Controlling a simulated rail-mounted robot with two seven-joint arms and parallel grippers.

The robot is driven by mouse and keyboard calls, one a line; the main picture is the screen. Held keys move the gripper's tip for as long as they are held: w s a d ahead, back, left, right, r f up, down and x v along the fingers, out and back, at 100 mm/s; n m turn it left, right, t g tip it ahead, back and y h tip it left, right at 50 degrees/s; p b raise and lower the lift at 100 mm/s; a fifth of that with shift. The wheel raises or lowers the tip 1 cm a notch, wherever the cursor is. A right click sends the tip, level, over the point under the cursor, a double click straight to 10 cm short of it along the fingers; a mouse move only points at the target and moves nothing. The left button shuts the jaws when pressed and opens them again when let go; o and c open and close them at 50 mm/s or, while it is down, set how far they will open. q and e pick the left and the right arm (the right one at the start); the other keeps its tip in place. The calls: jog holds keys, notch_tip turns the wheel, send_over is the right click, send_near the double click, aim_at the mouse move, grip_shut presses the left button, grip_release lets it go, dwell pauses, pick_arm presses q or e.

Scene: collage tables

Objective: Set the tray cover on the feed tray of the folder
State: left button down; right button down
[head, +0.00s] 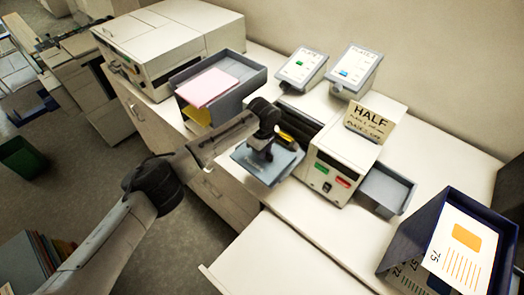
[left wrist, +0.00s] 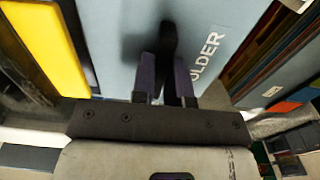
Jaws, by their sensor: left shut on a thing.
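The tray cover (head: 281,170) is a flat blue-grey plate. In the left wrist view the cover (left wrist: 118,40) carries lettering that reads "OLDER" and a dark upright grip. My left gripper (head: 262,150) is shut on that grip and holds the cover roughly flat, in front of the folder's left side. The gripper also shows in the left wrist view (left wrist: 166,82). The folder (head: 345,150) is a cream machine with green and red buttons. A dark section (head: 298,124) at its left, perhaps the feed tray, is partly hidden by my gripper. My right gripper is not in view.
A grey tray (head: 248,72) with pink sheets stands left of the folder. An empty grey tray (head: 386,190) adjoins its right. A "HALF" sign (head: 370,122) stands on top. Two tablet-like panels (head: 354,72) are behind. A dark blue box (head: 412,235) stands at the right.

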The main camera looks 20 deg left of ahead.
pick_arm(q)
jog(key=c, duration=1.1)
grip_release()
jog(key=shift+o, duration=0.2)
notch_tip(320, 180, up, 14)
jog(key=b, duration=0.2)
jog(key=shift+f, duration=0.1)
